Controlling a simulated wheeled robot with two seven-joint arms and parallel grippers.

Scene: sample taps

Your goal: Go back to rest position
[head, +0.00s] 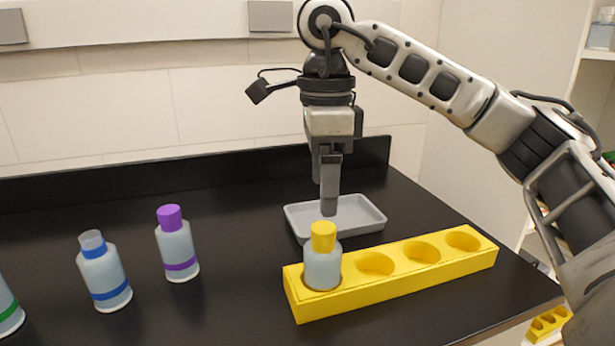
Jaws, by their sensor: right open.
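My right gripper (328,190) points down above the yellow-capped bottle (322,262), its fingertips just over the cap or slightly behind it. Its fingers are seen nearly edge-on, so the gap between them barely shows; it is open and holds nothing. The yellow-capped bottle stands upright in the leftmost hole of the yellow rack (400,279). The rack's other holes are empty. My left gripper is not in view.
A grey tray (372,217) lies behind the rack. A purple-capped bottle (178,245), a blue-banded bottle (104,272) and a partly cut-off green-banded bottle (8,308) stand at left. The black bench (235,225) has a raised back edge.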

